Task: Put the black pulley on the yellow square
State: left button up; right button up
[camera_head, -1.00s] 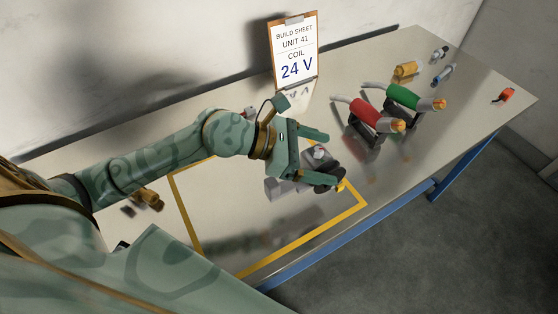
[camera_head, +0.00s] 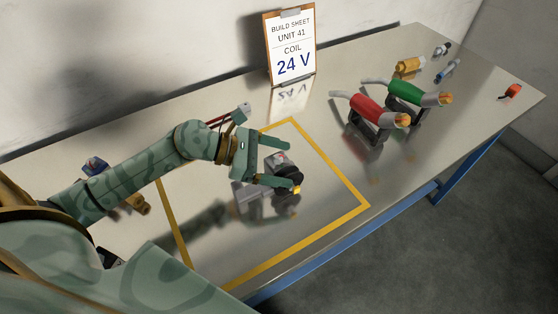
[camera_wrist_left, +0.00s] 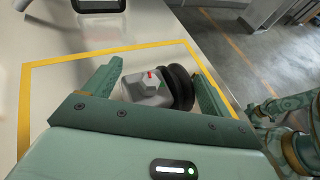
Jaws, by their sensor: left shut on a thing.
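In the left wrist view the pulley (camera_wrist_left: 181,88) sits between my finger pads, against the right-hand finger. My left gripper (camera_head: 282,162) is shut on it; the gripper also shows in the wrist view (camera_wrist_left: 158,88). The yellow square (camera_head: 341,170) is a taped outline on the table. The gripper and pulley are over its inside. I cannot tell whether the pulley touches the table. My right gripper is not in view.
Red (camera_head: 368,108) and green (camera_head: 405,91) handled pieces stand on dark frames to the right. Small parts lie at the far right, including a yellow cylinder (camera_head: 410,65) and a red piece (camera_head: 513,91). A build sheet (camera_head: 290,48) stands at the back. The square's right side is clear.

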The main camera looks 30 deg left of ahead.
pick_arm(q)
jog(key=o, duration=1.9)
jog(key=shift+r, duration=0.1)
jog(key=p+v, duration=0.1)
jog(key=v, duration=1.1)
